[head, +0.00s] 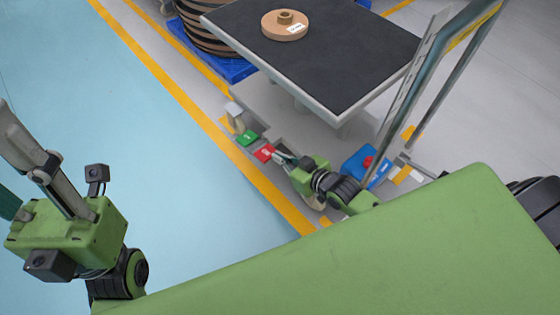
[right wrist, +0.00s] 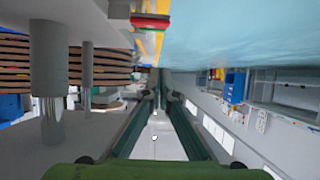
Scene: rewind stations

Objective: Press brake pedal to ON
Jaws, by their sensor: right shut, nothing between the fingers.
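A green pedal (head: 248,138) and a red pedal (head: 264,152) sit side by side on the low base of the cart, each with a small white mark too small to read. My right gripper (head: 280,156) is shut and empty, its tips low and just right of the red pedal; I cannot tell whether they touch. In the right wrist view the closed fingers (right wrist: 161,92) point away from the camera, and a red pedal edge (right wrist: 150,21) shows at the top. My left gripper (head: 28,150) is at the far left, away from the pedals; its jaw opening is unclear.
The dark-topped cart (head: 345,62) carries a brown spool (head: 285,24) above the pedals. A blue box with a red button (head: 366,166) stands right of my right gripper. A metal frame (head: 425,75) rises at the right. Stacked reels (head: 205,30) stand behind. The blue floor at left is clear.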

